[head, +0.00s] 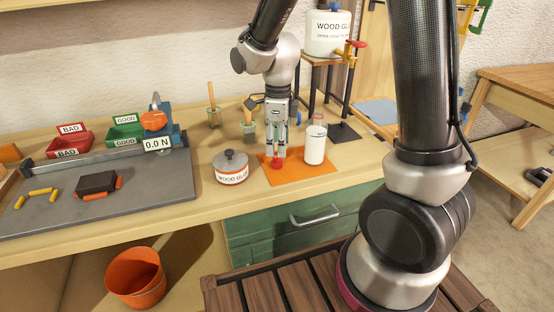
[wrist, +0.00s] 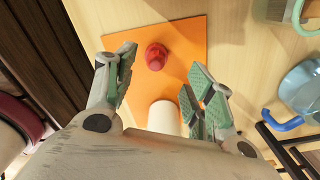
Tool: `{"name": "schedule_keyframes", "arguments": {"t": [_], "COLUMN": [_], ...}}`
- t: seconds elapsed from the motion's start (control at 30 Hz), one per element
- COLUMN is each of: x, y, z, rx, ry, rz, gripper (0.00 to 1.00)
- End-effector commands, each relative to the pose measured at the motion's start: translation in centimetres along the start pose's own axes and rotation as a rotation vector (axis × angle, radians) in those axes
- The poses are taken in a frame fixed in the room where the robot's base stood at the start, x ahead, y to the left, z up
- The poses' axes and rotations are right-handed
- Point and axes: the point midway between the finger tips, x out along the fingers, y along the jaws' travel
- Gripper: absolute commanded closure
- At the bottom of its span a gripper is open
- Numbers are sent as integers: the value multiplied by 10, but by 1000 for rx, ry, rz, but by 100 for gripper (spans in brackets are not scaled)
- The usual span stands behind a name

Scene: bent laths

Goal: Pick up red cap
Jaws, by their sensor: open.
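The red cap (head: 277,162) sits on an orange mat (head: 312,170) on the bench. In the wrist view the red cap (wrist: 156,56) lies on the orange mat (wrist: 188,30), ahead of the fingers and between their lines. My gripper (head: 273,152) points down just above the cap. In the wrist view my gripper (wrist: 160,80) is open and empty, with green pads on its fingers. A white bottle (head: 315,146) stands on the mat just right of the cap. Its white body (wrist: 164,117) also shows between the fingers in the wrist view.
A wood glue pot (head: 231,168) stands left of the mat. A large wood glue tank (head: 327,34) stands at the back right. A grey plate (head: 150,188) with a gauge and laths fills the left. An orange bucket (head: 136,278) is on the floor.

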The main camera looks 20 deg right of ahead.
Motion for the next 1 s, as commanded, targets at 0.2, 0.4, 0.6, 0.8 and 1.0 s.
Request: {"name": "schedule_keyframes", "arguments": {"t": [0.2,0.4,0.6,0.8,1.0], "x": [34,51,51,51,51], "y": [8,6,6,6,6], "z": [0,1,1,1,1], "rx": [-2,-2,-3,-3,-3], "ry": [3,0,-1,-1,-1], "rz": [3,0,-1,-1,-1], "gripper": [46,46,46,79,82]}}
